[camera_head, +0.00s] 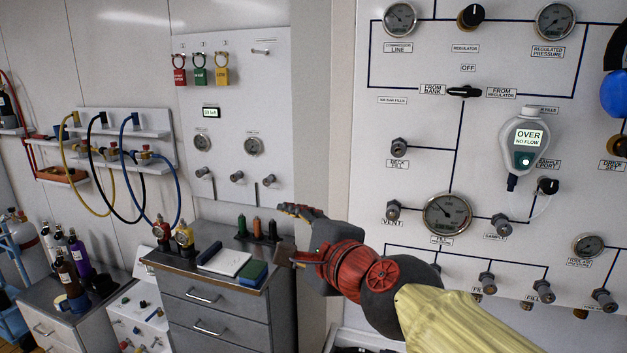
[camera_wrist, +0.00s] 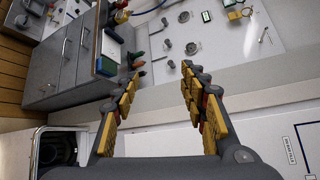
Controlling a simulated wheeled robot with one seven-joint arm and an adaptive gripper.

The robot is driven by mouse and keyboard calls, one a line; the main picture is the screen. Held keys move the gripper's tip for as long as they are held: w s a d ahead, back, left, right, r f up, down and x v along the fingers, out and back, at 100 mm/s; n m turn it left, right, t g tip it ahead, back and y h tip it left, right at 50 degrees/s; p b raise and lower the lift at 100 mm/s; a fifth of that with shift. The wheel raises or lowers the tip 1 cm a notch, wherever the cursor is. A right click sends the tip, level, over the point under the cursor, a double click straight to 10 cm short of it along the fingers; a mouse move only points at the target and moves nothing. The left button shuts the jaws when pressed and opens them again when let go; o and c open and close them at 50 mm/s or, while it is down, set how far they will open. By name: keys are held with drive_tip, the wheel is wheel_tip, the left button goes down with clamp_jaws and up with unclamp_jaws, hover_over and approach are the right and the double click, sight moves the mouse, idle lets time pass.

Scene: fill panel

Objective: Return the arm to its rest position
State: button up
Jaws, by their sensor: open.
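My gripper (camera_head: 290,232) is at the end of my red, black and yellow arm, in front of the fill panel's left part in the head view. It points left toward the drawer cabinet. In the wrist view my gripper (camera_wrist: 155,95) has its two yellow-padded fingers spread apart with nothing between them. The fill panel (camera_head: 420,185) carries gauges, a selector, fittings and a sampling device (camera_head: 524,140) reading "OVER NO FLOW". My forearm hides part of the panel's lower left.
Hoses (camera_head: 95,165) hang from wall shelves at far left. A smaller wall panel (camera_head: 230,100) holds coloured padlocks. Open space lies between gripper and wall.

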drive_tip(key=s+d+f+n+g+h+p, duration=0.1)
drive_tip(key=s+d+f+n+g, duration=0.25)
drive_tip(key=s+f+n, duration=0.4)
drive_tip(key=s+d+f+n+g+h+p, duration=0.1)
drive_tip(key=s+d+f+n+g+h, duration=0.2)
drive_tip(key=s+f+n, duration=0.4)
drive_tip(key=s+d+f+n+h+p, duration=0.1)
drive_tip(key=s+d, duration=0.3)
drive_tip(key=d, duration=0.4)
drive_tip(key=s+d+f+g+h+p, duration=0.1)
drive_tip(key=s+d+f+h+p, duration=0.1)
drive_tip(key=d, duration=0.6)
drive_tip(key=shift+s+d+f+n+p, duration=0.35)
drive_tip(key=shift+s+f+p, duration=0.2)
drive_tip(key=shift+s, duration=0.45)
drive_tip(key=shift+a, duration=0.1)
drive_tip(key=shift+d, duration=0.25)
